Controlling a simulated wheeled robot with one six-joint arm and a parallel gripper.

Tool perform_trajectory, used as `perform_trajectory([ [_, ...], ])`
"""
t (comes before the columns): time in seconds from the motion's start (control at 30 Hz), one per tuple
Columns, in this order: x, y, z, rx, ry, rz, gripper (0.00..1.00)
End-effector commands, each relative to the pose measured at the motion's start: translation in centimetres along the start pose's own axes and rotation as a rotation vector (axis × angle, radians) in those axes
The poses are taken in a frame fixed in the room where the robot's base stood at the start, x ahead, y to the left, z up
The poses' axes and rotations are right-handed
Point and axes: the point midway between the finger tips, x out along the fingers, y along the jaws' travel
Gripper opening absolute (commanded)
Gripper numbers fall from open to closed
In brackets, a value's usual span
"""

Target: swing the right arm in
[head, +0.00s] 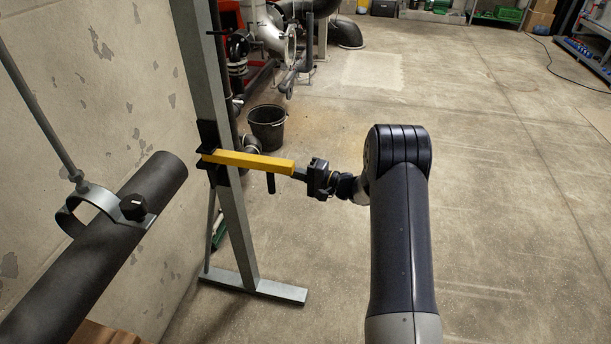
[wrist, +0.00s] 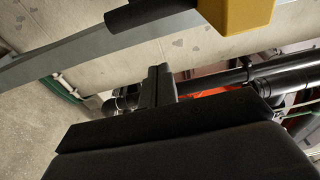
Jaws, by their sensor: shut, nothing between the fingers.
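The yellow swing arm (head: 248,162) is hinged by a black bracket on a grey upright post (head: 230,205) and points right, away from the pipe. A black handle (head: 270,183) hangs below it near its free end. My gripper (head: 299,174) is shut and empty, close to the yellow arm's free end; I cannot tell whether they touch. In the wrist view the fingers of my gripper (wrist: 157,86) are together, below the yellow arm's end (wrist: 248,12) and the black handle (wrist: 150,12) in the picture.
A dark pipe (head: 95,260) with a metal clamp (head: 95,198) and black knob runs along the wall at left. The post's foot (head: 255,287) spreads on the floor. A black bucket (head: 268,125) and pipework stand behind. The floor at right is clear.

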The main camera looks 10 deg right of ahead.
Motion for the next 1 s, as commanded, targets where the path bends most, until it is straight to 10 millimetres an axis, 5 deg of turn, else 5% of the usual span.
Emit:
perform_trajectory([
  [0.13,3.4,0.1,0.1,0.000,-0.003,0.000,0.00],
  [0.5,1.7,0.0,3.5,0.001,0.002,0.000,0.00],
  [1.0,1.6,0.0,3.8,0.001,0.005,0.001,0.00],
])
